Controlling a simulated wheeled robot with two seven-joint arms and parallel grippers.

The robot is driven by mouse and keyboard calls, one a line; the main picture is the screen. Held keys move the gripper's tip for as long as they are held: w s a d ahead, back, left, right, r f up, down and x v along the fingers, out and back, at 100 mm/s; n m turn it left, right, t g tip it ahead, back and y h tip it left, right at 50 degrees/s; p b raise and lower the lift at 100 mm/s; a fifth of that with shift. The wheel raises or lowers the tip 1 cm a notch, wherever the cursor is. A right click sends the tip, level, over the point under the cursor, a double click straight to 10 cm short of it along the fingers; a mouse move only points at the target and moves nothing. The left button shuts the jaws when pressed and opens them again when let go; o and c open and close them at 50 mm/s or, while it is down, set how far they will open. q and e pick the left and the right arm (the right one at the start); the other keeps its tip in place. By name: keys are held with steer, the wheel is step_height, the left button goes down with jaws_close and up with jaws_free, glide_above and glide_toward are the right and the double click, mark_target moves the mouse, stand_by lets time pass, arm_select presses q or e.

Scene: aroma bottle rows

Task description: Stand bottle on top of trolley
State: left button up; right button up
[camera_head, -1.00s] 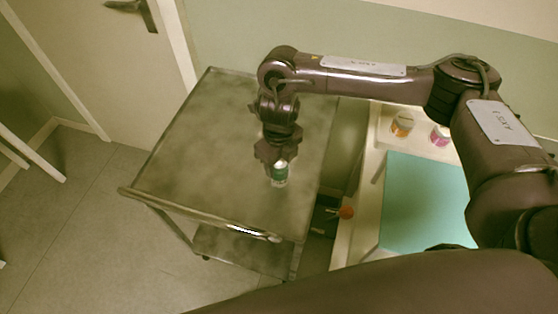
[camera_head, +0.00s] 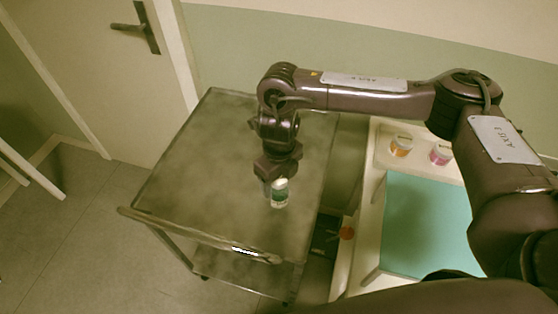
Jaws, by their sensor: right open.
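The bottle (camera_head: 279,195) is small, with a white cap and a green label. It stands upright on the top of the grey trolley (camera_head: 200,180), right of the middle and toward the near side. My right gripper (camera_head: 272,184) is open, pointing down right at the bottle's upper part. Its fingers partly hide the bottle's cap, and I cannot tell whether they touch it. My left gripper is not in view.
A bench to the right holds a teal mat (camera_head: 425,225), an orange-labelled jar (camera_head: 401,146) and a pink-labelled jar (camera_head: 440,154). A red round thing (camera_head: 347,233) sits between trolley and bench. The rest of the trolley top is clear. A door (camera_head: 95,70) stands behind left.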

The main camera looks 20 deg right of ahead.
step_height(320, 180, up, 11)
steer(key=shift+f, duration=0.15)
stand_by(0.6)
